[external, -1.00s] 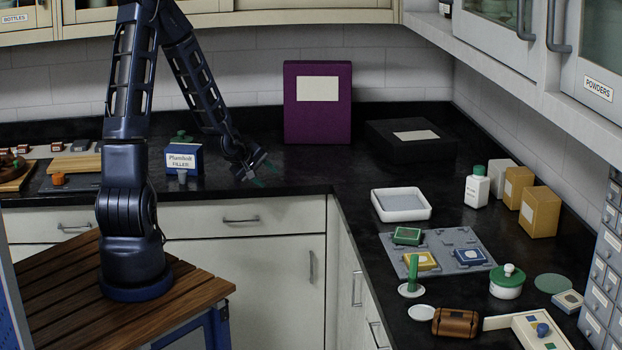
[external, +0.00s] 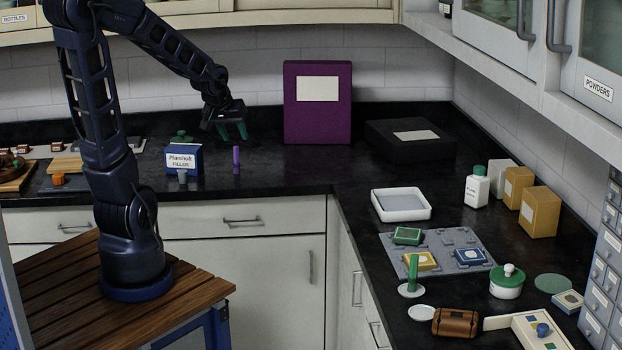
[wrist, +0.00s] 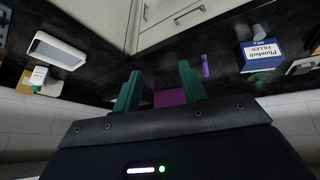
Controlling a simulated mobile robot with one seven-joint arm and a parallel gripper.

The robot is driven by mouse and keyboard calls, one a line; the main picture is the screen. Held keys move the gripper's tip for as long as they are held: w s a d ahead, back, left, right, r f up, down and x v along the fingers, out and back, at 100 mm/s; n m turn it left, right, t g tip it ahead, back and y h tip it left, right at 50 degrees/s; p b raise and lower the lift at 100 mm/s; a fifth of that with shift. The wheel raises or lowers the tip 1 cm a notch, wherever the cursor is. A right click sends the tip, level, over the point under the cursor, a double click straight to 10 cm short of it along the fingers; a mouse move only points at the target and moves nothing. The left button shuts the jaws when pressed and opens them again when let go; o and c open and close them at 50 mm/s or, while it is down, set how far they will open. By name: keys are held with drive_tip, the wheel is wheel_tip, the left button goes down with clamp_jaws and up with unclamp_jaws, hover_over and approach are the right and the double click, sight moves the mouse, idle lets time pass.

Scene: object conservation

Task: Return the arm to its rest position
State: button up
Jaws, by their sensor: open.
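My gripper (external: 232,131) is raised above the back counter, left of the purple box. Its green fingers point down and are apart with nothing between them. In the wrist view my gripper (wrist: 158,92) also shows two separated green fingers. A purple stick (external: 236,160) stands upright on the counter below the gripper, apart from it. It also shows in the wrist view (wrist: 205,66).
A blue filler box (external: 184,159) and a small grey cup (external: 182,176) stand left of the stick. A purple box (external: 318,103) and a black box (external: 410,145) are to the right. A white tray (external: 401,205) and a grey tray (external: 437,251) lie on the right counter.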

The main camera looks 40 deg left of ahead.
drive_tip(key=s+r+m, duration=0.2)
drive_tip(key=s+r, duration=0.2)
drive_tip(key=s, duration=0.4)
drive_tip(key=s+d+r+m+g+h, duration=0.1)
drive_tip(key=s+r+m, duration=0.2)
drive_tip(key=s, duration=0.5)
drive_tip(key=shift+s+d+r, duration=0.15)
drive_tip(key=shift+r, duration=0.7)
